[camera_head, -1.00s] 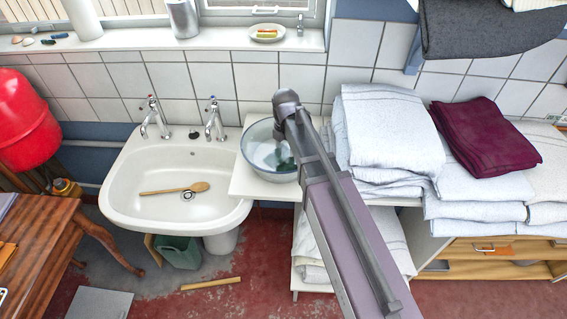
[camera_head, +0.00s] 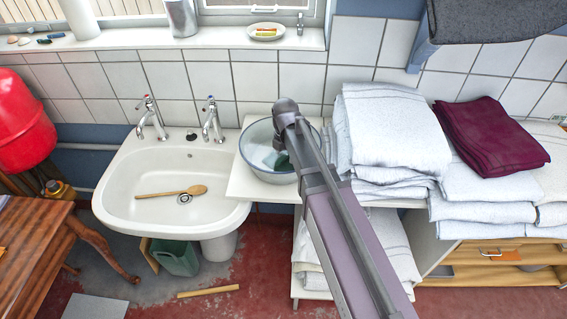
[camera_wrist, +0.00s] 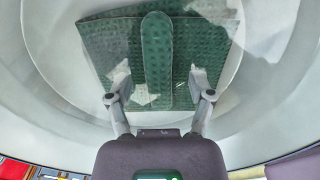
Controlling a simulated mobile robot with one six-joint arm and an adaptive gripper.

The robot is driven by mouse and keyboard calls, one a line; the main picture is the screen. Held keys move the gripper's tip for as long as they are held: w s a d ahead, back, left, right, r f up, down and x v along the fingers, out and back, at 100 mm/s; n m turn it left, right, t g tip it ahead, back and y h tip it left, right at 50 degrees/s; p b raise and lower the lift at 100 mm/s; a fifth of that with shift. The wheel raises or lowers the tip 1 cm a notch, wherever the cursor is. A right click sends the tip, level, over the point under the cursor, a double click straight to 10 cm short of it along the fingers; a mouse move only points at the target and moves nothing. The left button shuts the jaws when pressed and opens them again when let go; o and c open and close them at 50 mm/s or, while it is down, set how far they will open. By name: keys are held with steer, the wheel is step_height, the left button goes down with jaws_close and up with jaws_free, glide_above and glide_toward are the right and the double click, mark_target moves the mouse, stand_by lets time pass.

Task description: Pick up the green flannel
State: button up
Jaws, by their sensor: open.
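The green flannel (camera_wrist: 120,52) lies in the glass-like bowl (camera_wrist: 50,60), flat and squarish with a waffle texture, and a raised fold or strip runs down its middle. In the wrist view my gripper (camera_wrist: 160,90) is open, its two fingers spread to either side of that strip, over the flannel. I cannot tell if the fingertips touch the cloth. In the head view the bowl (camera_head: 256,150) stands on a white shelf right of the sink, and only a bit of green flannel (camera_head: 283,161) shows behind my arm.
The white sink (camera_head: 130,185) with two taps holds a wooden spoon (camera_head: 172,192). Stacked white towels (camera_head: 390,125) stand close on the right, with a dark red cloth (camera_head: 492,135) on top. The tiled wall is close behind the bowl.

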mark_target(285, 158)
jaws_close()
stand_by(0.3)
steer(key=shift+r, duration=0.1)
step_height(285, 158, up, 10)
steer(key=p, duration=1)
steer(key=shift+r, duration=0.15)
stand_by(0.9)
steer(key=shift+r+p, duration=0.95)
steer(key=shift+p, duration=0.3)
